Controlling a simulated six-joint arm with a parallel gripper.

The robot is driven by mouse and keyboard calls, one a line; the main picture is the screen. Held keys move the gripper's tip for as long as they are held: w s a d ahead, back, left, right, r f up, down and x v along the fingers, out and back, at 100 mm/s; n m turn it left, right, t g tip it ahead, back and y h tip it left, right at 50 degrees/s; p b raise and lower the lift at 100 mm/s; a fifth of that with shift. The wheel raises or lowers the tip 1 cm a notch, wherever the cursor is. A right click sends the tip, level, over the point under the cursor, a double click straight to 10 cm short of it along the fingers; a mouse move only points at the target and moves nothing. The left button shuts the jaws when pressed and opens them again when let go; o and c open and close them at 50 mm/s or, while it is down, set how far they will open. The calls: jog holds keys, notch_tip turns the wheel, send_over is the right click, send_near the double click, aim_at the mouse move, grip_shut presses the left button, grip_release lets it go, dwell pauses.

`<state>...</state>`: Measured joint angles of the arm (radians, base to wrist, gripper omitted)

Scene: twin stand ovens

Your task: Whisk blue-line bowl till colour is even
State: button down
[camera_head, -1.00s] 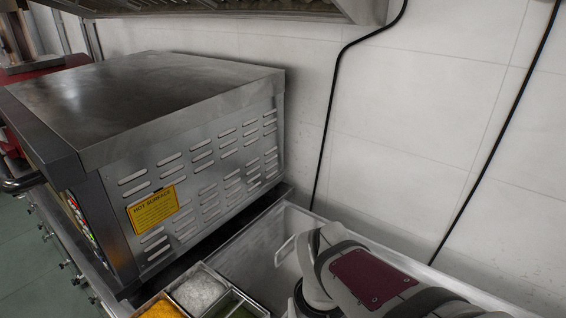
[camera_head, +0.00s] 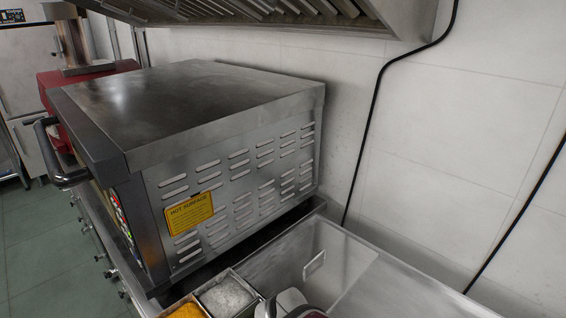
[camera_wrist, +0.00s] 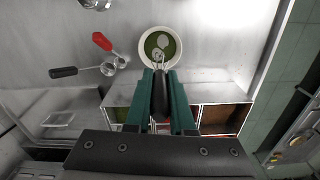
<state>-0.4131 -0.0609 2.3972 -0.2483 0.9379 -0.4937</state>
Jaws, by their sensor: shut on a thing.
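A round pale bowl (camera_wrist: 144,37) is at the upper middle of the wrist view, on a steel surface. It holds green contents with lighter, whitish-green patches, so the colour looks uneven. No blue line can be made out on it. My gripper (camera_wrist: 160,76) has green fingers and is shut on a whisk with a dark handle (camera_wrist: 158,98). The whisk's wire end (camera_wrist: 158,58) reaches over the bowl's near side and overlaps the contents; I cannot tell how deep it is. Neither the bowl nor the gripper shows in the head view.
A red-handled utensil (camera_wrist: 102,41) and a black-handled one (camera_wrist: 64,72) lie left of the bowl. Food pans with white (camera_head: 226,297) and yellow (camera_head: 186,311) contents stand near the steel oven (camera_head: 235,180), which bears a yellow hot-surface label (camera_head: 190,213).

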jog(key=shift+f, duration=3.75)
jog(key=shift+s+d, duration=0.4)
jog(key=shift+w, duration=0.85)
jog(key=shift+s+a, duration=0.3)
jog(key=shift+a, duration=0.2)
jog(key=shift+s+a, duration=0.25)
jog(key=shift+a, duration=0.25)
jog(key=shift+s+d, duration=0.35)
jog(key=shift+d, duration=0.55)
jog(key=shift+a+r, duration=0.1)
jog(key=shift+r, duration=3.95)
